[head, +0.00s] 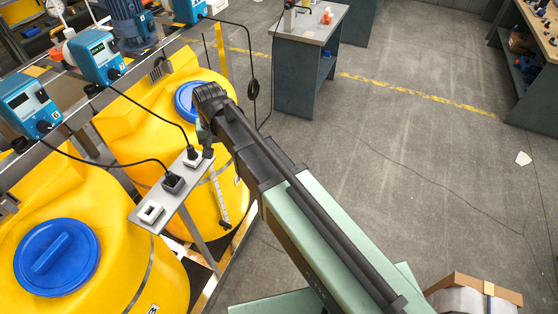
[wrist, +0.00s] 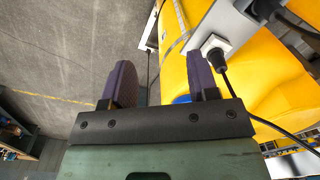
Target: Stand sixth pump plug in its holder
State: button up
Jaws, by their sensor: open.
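A black plug (head: 173,183) stands at a dark square holder on the grey strip (head: 137,214) in the head view. Its cable runs up left toward the blue pump marked 6 (head: 28,103). I cannot tell how deep the plug sits. It also shows in the wrist view (wrist: 264,8), cut by the top edge. A white holder (head: 150,211) at the strip's near end is empty. Another black plug (head: 193,157) stands in a white holder, also seen in the wrist view (wrist: 217,58). My gripper (wrist: 161,65) is open and empty, beyond the strip's far end, its right finger near that plug.
Yellow tanks with blue lids (head: 57,256) stand below and beside the strip. Further blue pumps (head: 97,55) sit on the rail, with black cables hanging between. A workbench (head: 305,45) stands at the back. The floor to the right is mostly clear.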

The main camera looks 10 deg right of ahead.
jog(key=s+d, duration=0.7)
jog(key=d, duration=0.3)
jog(key=s+d, duration=0.6)
jog(key=d, duration=0.4)
notch_tip(320, 180, down, 11)
jog(key=b, duration=1.1)
jog(key=shift+s+f, duration=0.15)
jog(key=shift+f, duration=0.05)
jog(key=shift+d, duration=0.1)
